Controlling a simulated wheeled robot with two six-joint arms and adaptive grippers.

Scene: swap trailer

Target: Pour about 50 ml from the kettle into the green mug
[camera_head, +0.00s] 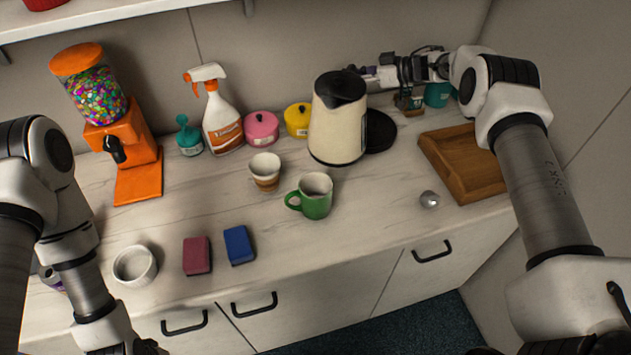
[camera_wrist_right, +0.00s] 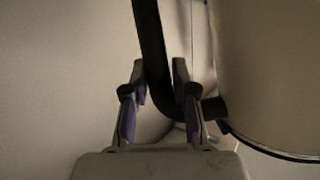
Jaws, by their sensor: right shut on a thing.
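The cream kettle (camera_head: 337,132) with a black lid appears upright, in front of and left of its round black base (camera_head: 381,131). I cannot tell whether its bottom touches the counter. My right gripper (camera_head: 368,73) reaches behind it from the right. In the right wrist view its fingers (camera_wrist_right: 155,75) are shut on the black kettle handle (camera_wrist_right: 150,45), with the cream body (camera_wrist_right: 275,70) at the right. The green mug (camera_head: 317,204) stands upright on the counter in front of the kettle, handle to the left. My left gripper (camera_head: 140,347) is mostly cut off at the bottom edge.
A white and brown cup (camera_head: 265,172) stands left of the mug. A red sponge (camera_head: 197,256), blue sponge (camera_head: 239,245) and white bowl (camera_head: 135,266) lie front left. A wooden tray (camera_head: 447,165) and small metallic ball (camera_head: 429,199) are right. Pots, spray bottle (camera_head: 221,118) and candy dispenser (camera_head: 131,143) line the back.

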